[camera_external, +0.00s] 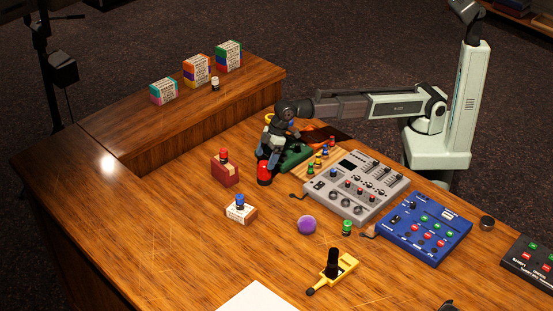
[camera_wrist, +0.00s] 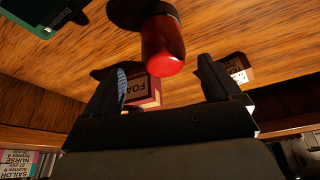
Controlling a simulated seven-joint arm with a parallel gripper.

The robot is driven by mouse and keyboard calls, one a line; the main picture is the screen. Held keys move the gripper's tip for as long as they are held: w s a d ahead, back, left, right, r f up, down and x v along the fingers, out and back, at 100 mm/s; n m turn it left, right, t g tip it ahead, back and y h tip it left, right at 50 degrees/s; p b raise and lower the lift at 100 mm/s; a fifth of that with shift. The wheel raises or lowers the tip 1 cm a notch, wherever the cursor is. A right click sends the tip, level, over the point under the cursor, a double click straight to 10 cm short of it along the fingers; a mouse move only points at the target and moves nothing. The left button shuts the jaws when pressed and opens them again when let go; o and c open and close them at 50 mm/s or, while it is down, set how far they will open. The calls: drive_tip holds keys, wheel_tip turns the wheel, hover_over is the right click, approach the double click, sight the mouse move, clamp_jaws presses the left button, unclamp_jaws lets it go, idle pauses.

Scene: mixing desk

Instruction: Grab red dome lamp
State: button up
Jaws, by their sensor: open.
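The red dome lamp (camera_external: 265,172) stands upright on the wooden desk, with a glossy red top and a dark base. In the wrist view, the lamp (camera_wrist: 162,45) shows large at the top centre, its dark round base on the desk. My gripper (camera_external: 267,152) is just above and behind the lamp in the external view. In the wrist view, my gripper (camera_wrist: 163,80) has its two dark fingers spread wide, with the lamp's red top just beyond and between their tips. Nothing is held. I cannot tell whether a finger touches the lamp.
A dark red box (camera_external: 226,172) with a red-topped peg stands left of the lamp. A green device (camera_external: 295,156) lies close on its right. A white box (camera_external: 240,212) with a blue peg is in front. The grey mixer (camera_external: 355,188) is farther right. The desk's left front is clear.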

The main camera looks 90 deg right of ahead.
sight(262, 172)
drive_tip(key=shift+s+x, duration=0.2)
drive_tip(key=shift+x, duration=1.6)
drive_tip(key=shift+s+x, duration=0.25)
drive_tip(key=shift+x, duration=1.6)
drive_tip(key=shift+a+f, duration=0.1)
drive_tip(key=shift+c, duration=0.4)
drive_tip(key=c, duration=1.2)
drive_tip(key=shift+o, duration=0.2)
